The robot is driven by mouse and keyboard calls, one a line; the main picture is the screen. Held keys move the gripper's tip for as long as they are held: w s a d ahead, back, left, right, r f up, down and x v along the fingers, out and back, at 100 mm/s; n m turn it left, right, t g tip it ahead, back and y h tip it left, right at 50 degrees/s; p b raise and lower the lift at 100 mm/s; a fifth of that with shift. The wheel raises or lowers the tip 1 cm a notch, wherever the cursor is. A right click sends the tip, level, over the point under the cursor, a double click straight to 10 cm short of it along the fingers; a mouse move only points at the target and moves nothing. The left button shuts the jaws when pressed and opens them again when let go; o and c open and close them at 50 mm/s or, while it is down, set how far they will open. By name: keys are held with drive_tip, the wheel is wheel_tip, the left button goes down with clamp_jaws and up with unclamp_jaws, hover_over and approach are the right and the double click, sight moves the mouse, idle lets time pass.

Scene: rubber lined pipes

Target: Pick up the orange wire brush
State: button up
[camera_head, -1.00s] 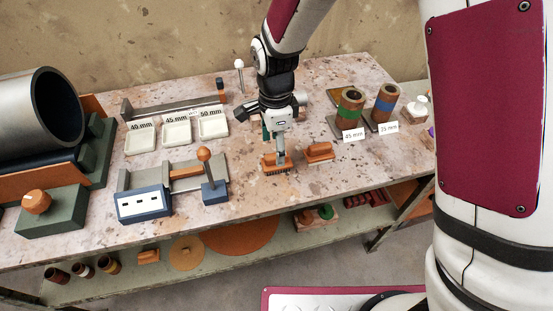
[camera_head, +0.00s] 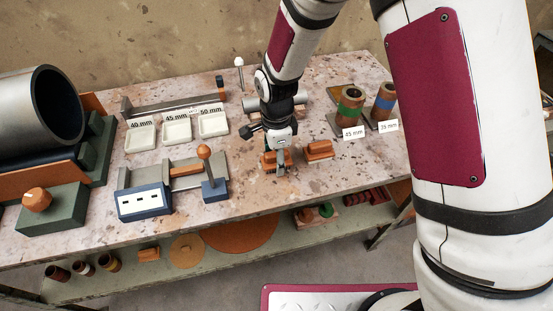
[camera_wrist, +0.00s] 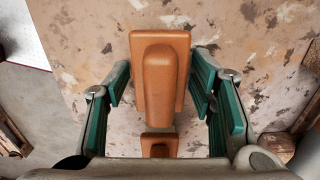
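The orange brush (camera_head: 270,158) lies on the speckled bench top, partly hidden by my gripper in the head view. In the wrist view, an orange block with a raised handle (camera_wrist: 160,75) lies between my fingers. A smaller orange piece (camera_wrist: 160,145) shows below it; I cannot tell whether it belongs to the same brush. My gripper (camera_head: 281,170) points down at the brush, and in the wrist view its green-padded fingers (camera_wrist: 160,90) are open on either side with gaps. Bristles are not visible now. A second orange brush-like block (camera_head: 318,150) lies just to the right.
A blue-fronted fixture with a lever (camera_head: 145,201) stands to the left. White labelled trays (camera_head: 177,131) are behind it. Brown pipe pieces with green (camera_head: 349,105) and blue (camera_head: 385,102) bands stand at the right. The bench's front edge is close below the brush.

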drive_tip(key=c, duration=0.7)
drive_tip(key=shift+r, duration=0.1)
drive_tip(key=shift+r, duration=0.55)
wheel_tip(320, 180, up, 2)
drive_tip(key=shift+r, duration=0.2)
drive_tip(key=s, duration=0.5)
drive_tip(key=s+r, duration=0.1)
drive_tip(key=s, duration=1)
drive_tip(key=shift+d+r+p, duration=0.15)
drive_tip(key=shift+p, duration=0.15)
drive_tip(key=shift+o, duration=1.4)
drive_tip(key=shift+w, duration=0.1)
drive_tip(key=shift+c, duration=0.5)
